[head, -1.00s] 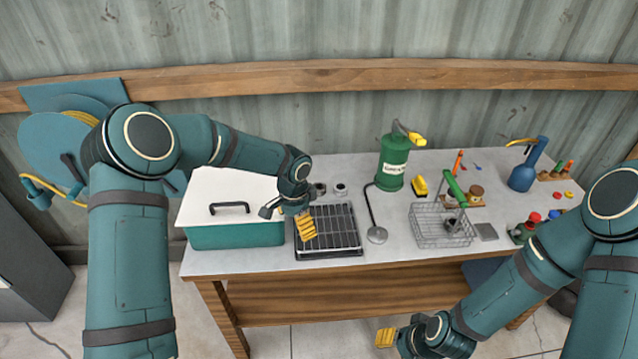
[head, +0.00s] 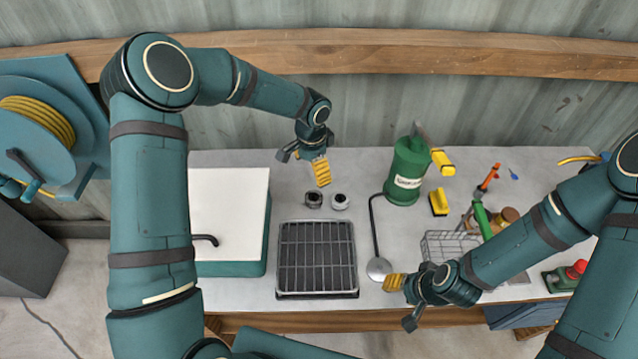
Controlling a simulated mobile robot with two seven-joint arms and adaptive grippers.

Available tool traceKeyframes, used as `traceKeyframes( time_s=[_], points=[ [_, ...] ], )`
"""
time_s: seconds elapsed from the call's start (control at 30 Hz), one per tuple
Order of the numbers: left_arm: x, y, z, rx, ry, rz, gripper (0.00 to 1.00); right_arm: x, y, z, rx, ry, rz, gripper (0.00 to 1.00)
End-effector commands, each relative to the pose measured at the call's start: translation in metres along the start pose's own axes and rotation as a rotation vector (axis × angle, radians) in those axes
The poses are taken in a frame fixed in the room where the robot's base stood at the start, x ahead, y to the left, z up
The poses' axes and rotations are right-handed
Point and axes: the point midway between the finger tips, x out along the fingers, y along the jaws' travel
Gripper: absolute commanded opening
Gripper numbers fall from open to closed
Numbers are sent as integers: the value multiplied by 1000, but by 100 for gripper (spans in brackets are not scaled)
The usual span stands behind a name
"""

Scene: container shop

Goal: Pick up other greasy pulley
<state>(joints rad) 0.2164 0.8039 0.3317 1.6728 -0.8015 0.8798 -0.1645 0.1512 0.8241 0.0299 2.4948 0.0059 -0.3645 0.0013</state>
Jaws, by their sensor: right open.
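Two small round metal parts that look like pulleys stand side by side on the bench behind the black rack. The left pulley (head: 314,199) is darker, and the right pulley (head: 340,201) is greyer with a dark centre. My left gripper (head: 321,171), with yellow fingers, hangs just behind and above them, apart from both. Its fingers overlap in this view, so I cannot tell whether it is open. My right gripper (head: 394,282) is open over the front of the bench, beside the round end of a lamp-like arm.
A black gridded rack (head: 318,258) lies in front of the pulleys. A white-lidded teal box (head: 228,215) is to the left. A green canister (head: 407,172), yellow brush (head: 438,202) and wire basket (head: 447,246) stand right, the basket partly hidden by my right arm.

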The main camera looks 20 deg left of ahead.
Motion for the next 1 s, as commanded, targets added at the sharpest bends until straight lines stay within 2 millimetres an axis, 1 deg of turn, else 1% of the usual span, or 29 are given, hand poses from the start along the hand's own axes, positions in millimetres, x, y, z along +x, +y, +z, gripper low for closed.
traceKeyframes(
  time_s=[0.07,0.17,0.3,0.4,0.5,0.67,0.77,1.0],
  points=[
    [7,0,0,0,-2,2,87,0,0,0,0,0,0,47],
    [22,0,1,-1,-4,4,87,0,0,0,0,0,0,47],
    [50,1,0,0,-4,4,87,0,0,0,0,-1,0,47],
    [67,1,0,1,-3,3,87,0,0,0,0,0,0,47],
    [79,0,0,-1,-1,3,87,0,0,0,0,0,0,47],
    [87,0,0,-1,-1,1,87,0,0,0,0,0,0,47],
    [96,0,-1,0,-2,3,87,-1,0,0,0,0,0,47],
    [129,0,-4,-1,-1,2,87,-4,-1,-1,0,0,-1,47]
  ],
)
